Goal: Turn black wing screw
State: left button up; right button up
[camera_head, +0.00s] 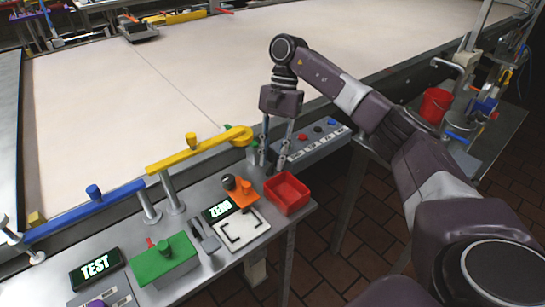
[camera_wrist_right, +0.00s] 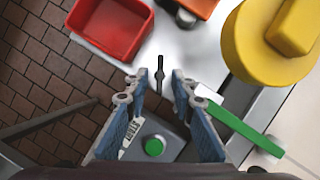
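The black wing screw (camera_wrist_right: 160,72) is a thin dark upright piece on the grey metal surface in the right wrist view. My right gripper (camera_wrist_right: 158,86) is open, its two fingers on either side of the screw's line, with visible gaps and no contact that I can see. In the head view my right gripper (camera_head: 273,160) points down behind the red tray, beside the end of the yellow bar. The screw cannot be made out there. My left gripper is not in view.
The red tray (camera_head: 287,192) stands close in front of the right gripper. The yellow bar (camera_head: 200,148) ends just left of it. A button box (camera_head: 318,140) lies to its right. An orange device (camera_head: 241,192) and green box (camera_head: 163,259) stand nearer the front.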

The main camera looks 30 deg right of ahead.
jog(key=v, duration=1.2)
jog(key=shift+f, duration=0.1)
dwell(0.6)
